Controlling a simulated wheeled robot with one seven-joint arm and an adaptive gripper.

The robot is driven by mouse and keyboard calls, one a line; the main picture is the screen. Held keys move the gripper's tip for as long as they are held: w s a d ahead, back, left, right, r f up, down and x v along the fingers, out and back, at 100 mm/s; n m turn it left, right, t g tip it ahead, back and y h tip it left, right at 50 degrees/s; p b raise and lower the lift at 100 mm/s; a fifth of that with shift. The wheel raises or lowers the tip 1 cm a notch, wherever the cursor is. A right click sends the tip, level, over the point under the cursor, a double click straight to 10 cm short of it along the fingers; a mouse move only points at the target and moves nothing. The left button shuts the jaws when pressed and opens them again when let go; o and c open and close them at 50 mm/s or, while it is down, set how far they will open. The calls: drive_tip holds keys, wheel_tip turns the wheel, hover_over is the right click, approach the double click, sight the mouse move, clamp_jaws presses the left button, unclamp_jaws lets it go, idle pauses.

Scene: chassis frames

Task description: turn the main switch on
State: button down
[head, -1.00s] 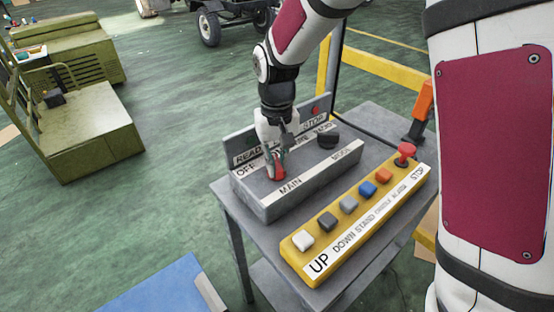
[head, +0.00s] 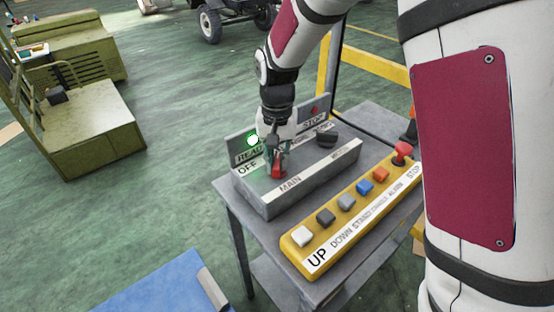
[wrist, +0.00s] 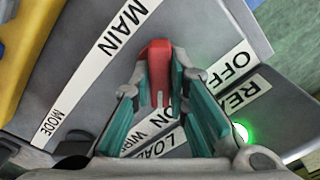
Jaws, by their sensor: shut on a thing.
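The red main switch handle (head: 278,171) stands on the grey control box (head: 268,203), above the MAIN label (head: 290,184). In the wrist view the handle (wrist: 159,62) sits between the teal finger pads of my gripper (wrist: 160,82). My gripper (head: 277,157) is shut on it. The OFF label (wrist: 233,61) and ON label (wrist: 158,138) are near the handle; my fingers partly cover the labels around ON. A green lamp (head: 253,140) glows above the READY label, and also shows in the wrist view (wrist: 240,133).
A black mode knob (head: 327,138) is right of my gripper on the same box. A yellow pendant (head: 342,224) with several buttons and a red stop knob (head: 402,150) lies in front on the grey table (head: 232,205). A blue object (head: 150,290) is at the lower left.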

sight(277, 160)
drive_tip(key=shift+w+r, duration=0.1)
drive_tip(key=c, duration=1.6)
unclamp_jaws()
drive_tip(key=shift+o, duration=0.2)
wheel_tip(277, 160, up, 12)
